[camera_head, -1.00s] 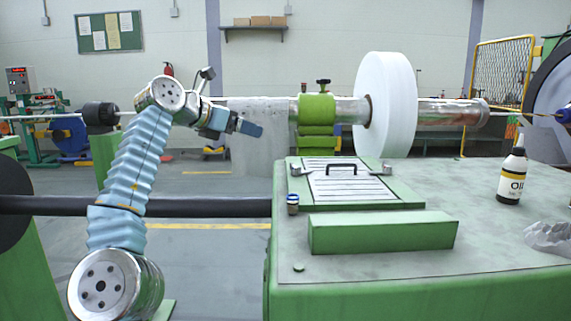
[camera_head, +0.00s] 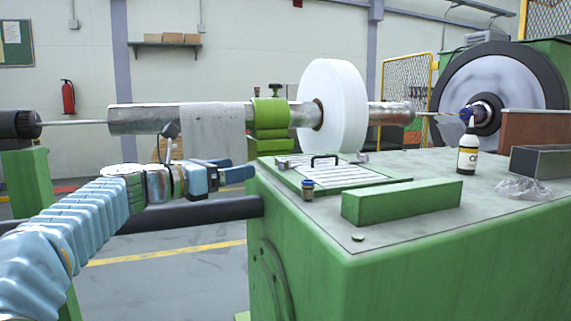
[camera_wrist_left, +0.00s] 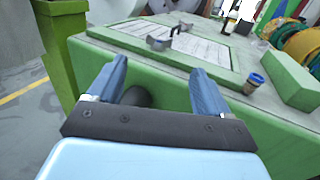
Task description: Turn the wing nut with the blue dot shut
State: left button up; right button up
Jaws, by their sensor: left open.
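My left gripper (camera_head: 236,173) is beside the left edge of the green machine bench, at about the height of its top. In the left wrist view the gripper (camera_wrist_left: 158,82) has two blue fingers spread apart with nothing between them. Beyond them lies a green-framed hatch (camera_head: 345,177) with a slatted white panel and a black handle (camera_head: 325,157). A metal wing nut (camera_head: 283,163) sits at its left edge and another (camera_head: 362,157) at its far right. The near one shows larger in the left wrist view (camera_wrist_left: 158,43). I cannot make out a blue dot on either. My right gripper is not in view.
An oil bottle (camera_head: 468,152) and a grey open box (camera_head: 545,161) stand to the right. A shaft with a white disc (camera_head: 333,105) runs behind.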

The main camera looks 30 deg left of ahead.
aim_at(281, 159)
pick_arm(q)
jog(key=p+x, duration=0.2)
jog(key=x, duration=1.1)
jog(key=c, duration=1)
jog(key=m+h+p, duration=0.1)
jog(key=p, duration=0.1)
jog(key=m+g+h+p, duration=0.1)
jog(key=h+p, duration=0.1)
jog(key=m+g+h+p, duration=0.1)
jog(key=p, duration=0.1)
jog(key=shift+w+a+r+m+h, duration=0.2)
jog(key=shift+a+r+m+h, duration=0.1)
jog(key=shift+r+h, duration=0.1)
jog(key=shift+c, duration=0.2)
jog(key=shift+f+m+g+h, duration=0.25)
jog(key=shift+m+g+h, duration=0.35)
jog(key=shift+g+h, duration=0.15)
jog(key=shift+f, duration=0.1)
jog(key=o, duration=1)
jog(key=shift+o, duration=0.2)
